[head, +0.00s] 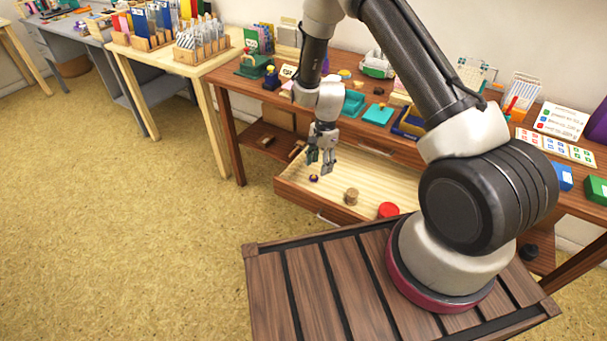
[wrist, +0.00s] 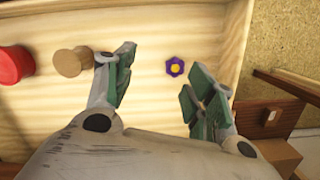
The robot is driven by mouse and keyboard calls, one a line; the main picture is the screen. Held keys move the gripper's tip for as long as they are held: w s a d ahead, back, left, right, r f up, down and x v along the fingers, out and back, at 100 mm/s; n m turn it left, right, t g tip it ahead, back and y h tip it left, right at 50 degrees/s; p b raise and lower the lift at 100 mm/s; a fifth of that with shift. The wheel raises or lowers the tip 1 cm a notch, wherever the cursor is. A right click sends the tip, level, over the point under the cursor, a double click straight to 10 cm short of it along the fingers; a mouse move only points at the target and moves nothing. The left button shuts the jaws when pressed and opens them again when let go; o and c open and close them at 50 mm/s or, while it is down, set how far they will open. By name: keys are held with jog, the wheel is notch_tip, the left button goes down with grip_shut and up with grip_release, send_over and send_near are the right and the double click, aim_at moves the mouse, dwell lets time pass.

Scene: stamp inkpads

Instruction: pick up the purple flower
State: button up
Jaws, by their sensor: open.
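The purple flower (wrist: 175,67) is small, with a yellow centre, and lies flat on the light wooden floor of the open drawer (head: 325,195). In the head view the flower (head: 313,178) is near the drawer's left end. My gripper (head: 321,166) hangs above the drawer, just above the flower in that view. In the wrist view my gripper (wrist: 163,85) is open, and the flower shows between its fingers, nearer the right one. The fingers look empty and do not appear to touch the flower.
A tan wooden cylinder (head: 351,196) and a red round object (head: 388,210) are in the same drawer, to the flower's right in the head view. The drawer's walls surround them. The desk top (head: 337,113) above holds inkpads and stationery.

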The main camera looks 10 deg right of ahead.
aim_at(314, 176)
jog(key=shift+w+a+r+m+t, duration=0.1)
jog(key=shift+w+m+t, duration=0.05)
jog(key=shift+w+m, duration=0.3)
jog(key=shift+w+a+r+m+t, duration=0.15)
jog(key=shift+w+m, duration=0.1)
jog(key=shift+w, duration=0.25)
jog(key=shift+w+f+m, duration=0.1)
jog(key=shift+w+m, duration=0.15)
jog(key=shift+m, duration=0.55)
jog(key=f, duration=0.7)
jog(key=shift+a+f, duration=0.2)
jog(key=shift+f, duration=0.15)
jog(key=c, duration=0.8)
